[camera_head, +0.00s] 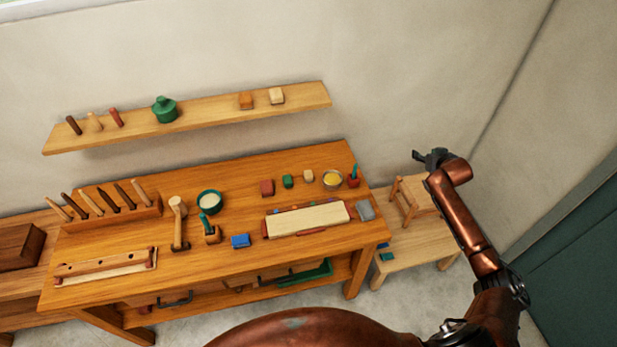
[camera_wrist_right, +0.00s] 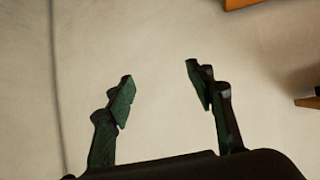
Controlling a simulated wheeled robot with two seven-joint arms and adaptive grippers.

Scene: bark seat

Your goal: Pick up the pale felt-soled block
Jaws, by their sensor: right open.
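Two small pale blocks show in the head view. One pale block (camera_head: 277,95) sits on the wall shelf, right of an orange-brown block (camera_head: 246,100). A smaller pale block (camera_head: 308,175) stands on the workbench, near the yellow bowl. I cannot tell from here which one has a felt sole. My right gripper (camera_head: 426,156) is raised at the right, apart from both blocks and beyond the shelf's right end. In the right wrist view its jaws (camera_wrist_right: 160,80) are open and empty, with only wall between them. My left gripper is out of view.
The wall shelf (camera_head: 215,110) also holds a green pot (camera_head: 165,109) and several pegs. The workbench (camera_head: 130,232) carries tools, a yellow bowl (camera_head: 332,179) and a long pale board (camera_head: 307,219). A low wooden table (camera_head: 425,240) with a small stool-like frame stands below my right arm.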

